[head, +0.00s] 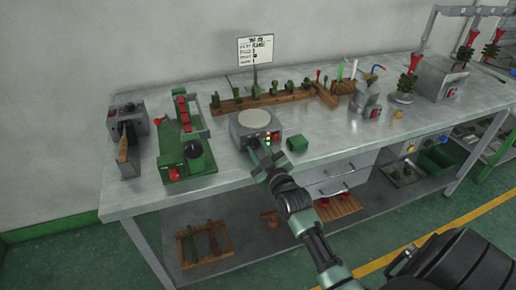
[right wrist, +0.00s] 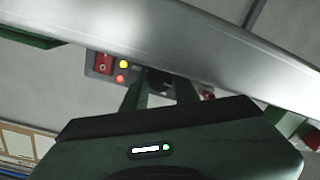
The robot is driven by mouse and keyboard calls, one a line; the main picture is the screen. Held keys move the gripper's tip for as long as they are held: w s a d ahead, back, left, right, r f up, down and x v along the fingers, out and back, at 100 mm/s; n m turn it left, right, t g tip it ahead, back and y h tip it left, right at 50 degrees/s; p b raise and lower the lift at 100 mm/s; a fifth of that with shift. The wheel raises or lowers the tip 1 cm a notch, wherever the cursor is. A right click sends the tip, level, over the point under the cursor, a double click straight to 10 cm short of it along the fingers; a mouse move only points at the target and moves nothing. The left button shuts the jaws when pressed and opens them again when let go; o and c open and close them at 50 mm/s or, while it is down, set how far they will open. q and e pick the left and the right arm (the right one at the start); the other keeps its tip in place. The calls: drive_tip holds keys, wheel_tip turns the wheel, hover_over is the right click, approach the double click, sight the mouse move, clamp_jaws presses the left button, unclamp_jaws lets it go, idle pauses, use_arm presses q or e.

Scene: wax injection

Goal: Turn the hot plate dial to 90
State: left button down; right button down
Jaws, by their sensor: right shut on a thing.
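The hot plate (head: 253,121) is a grey box with a round pale top, standing near the middle of the bench's front edge. My right gripper (head: 263,149) reaches its front panel from the front. In the right wrist view the gripper's two fingers (right wrist: 160,91) are shut on the dark dial (right wrist: 159,80), which is mostly hidden between them. A red switch (right wrist: 103,62) and yellow and orange-red lights (right wrist: 122,71) show beside the dial. The dial's mark and any number at it cannot be read. My left gripper is not in view.
A green clamp machine (head: 187,150) stands left of the hot plate on the metal bench (head: 225,177). A wooden rack (head: 225,105) with green pieces and a sign (head: 256,51) are behind.

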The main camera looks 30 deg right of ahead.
drive_tip(key=m+p, duration=0.1)
drive_tip(key=m, duration=0.3)
drive_tip(key=shift+m+p, duration=0.4)
drive_tip(key=m, duration=0.3)
drive_tip(key=shift+p, duration=0.35)
drive_tip(key=shift+a+f+m+h, duration=0.1)
drive_tip(key=shift+m+h, duration=0.2)
drive_tip(key=shift+m, duration=1.2)
drive_tip(key=c, duration=1.1)
unclamp_jaws()
